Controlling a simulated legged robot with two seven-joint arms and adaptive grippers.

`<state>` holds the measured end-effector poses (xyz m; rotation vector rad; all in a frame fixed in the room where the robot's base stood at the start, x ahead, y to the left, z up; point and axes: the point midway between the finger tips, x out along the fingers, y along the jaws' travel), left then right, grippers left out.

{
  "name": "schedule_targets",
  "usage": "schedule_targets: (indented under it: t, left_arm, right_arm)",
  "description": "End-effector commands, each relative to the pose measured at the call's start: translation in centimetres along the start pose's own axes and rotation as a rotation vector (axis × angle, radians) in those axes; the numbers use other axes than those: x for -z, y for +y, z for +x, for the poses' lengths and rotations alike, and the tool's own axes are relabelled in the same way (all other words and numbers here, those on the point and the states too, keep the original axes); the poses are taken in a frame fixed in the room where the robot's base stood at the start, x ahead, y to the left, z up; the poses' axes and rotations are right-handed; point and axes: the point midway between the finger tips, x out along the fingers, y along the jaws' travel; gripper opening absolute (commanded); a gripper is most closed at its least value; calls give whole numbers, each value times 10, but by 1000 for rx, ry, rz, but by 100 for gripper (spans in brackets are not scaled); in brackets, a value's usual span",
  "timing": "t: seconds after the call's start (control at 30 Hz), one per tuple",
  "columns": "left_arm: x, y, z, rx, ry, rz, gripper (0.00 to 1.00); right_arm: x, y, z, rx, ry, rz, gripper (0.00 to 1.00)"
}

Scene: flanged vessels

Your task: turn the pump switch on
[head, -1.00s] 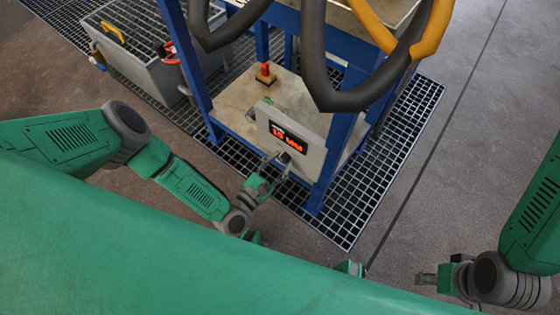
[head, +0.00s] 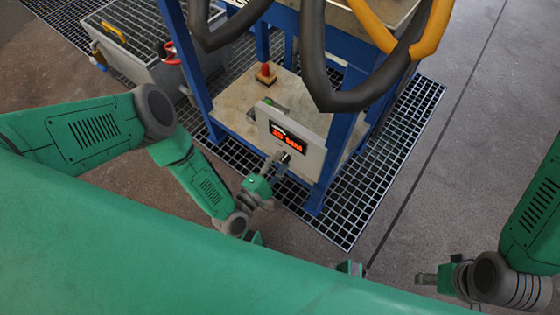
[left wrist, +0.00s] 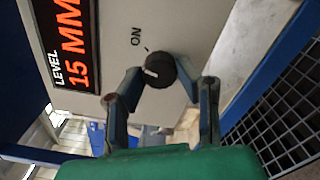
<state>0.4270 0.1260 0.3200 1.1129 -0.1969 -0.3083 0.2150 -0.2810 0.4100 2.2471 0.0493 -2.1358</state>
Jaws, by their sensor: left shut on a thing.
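The pump switch is a round black knob (left wrist: 161,70) with a white mark, on a pale control panel (left wrist: 190,25). An "ON" label (left wrist: 136,37) and a short tick are printed beside it. In the left wrist view my left gripper (left wrist: 167,85) has one finger on each side of the knob and is shut on it. In the head view my left gripper (head: 277,162) is at the lower part of the panel (head: 308,152) and hides the knob. My right gripper (head: 428,279) is away at the lower right; its jaw state is unclear.
The panel's display (head: 289,137) reads "LEVEL 15 MM" in the wrist view. A red button (head: 265,71) sits on the shelf behind the panel. A blue frame (head: 333,160) stands around it on a floor grating (head: 375,190). Thick dark hoses (head: 312,60) hang above.

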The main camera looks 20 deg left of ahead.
Motion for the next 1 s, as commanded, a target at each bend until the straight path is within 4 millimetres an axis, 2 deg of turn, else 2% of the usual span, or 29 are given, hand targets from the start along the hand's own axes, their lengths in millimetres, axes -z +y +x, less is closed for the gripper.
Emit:
schedule_targets:
  t: [0.2,0.5,1.0]
  left_arm:
    - [-2,-3,-2,10,-3,185,1]
    - [-2,-4,-2,12,-4,369,1]
    - [-1,-6,-4,16,-4,460,1]
  right_arm:
    - [0,0,-1,0,0,0,40]
    - [0,0,-2,0,0,0,40]
    - [0,0,-3,0,0,0,40]
